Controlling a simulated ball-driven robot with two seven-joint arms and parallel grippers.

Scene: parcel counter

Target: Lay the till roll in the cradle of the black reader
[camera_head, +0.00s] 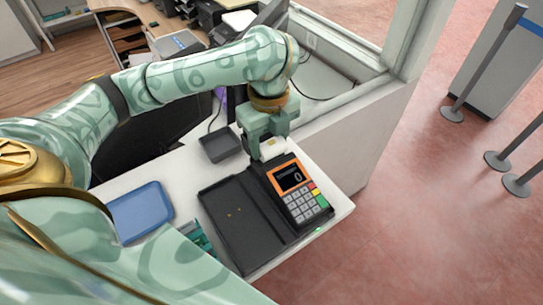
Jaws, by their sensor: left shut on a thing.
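My left gripper (272,139) points down over the far end of the black reader (261,185). It is shut on a small white thing, which looks like the till roll (270,150); the fingers hide much of it. The roll is at the reader's top end, just beyond the orange-framed display (290,177). I cannot tell whether it touches the reader. The cradle is not clearly visible under the gripper. My right gripper is not identifiable in the view.
A teal-green piece (196,236) is partly hidden near my body. A low wall (345,140) borders the counter.

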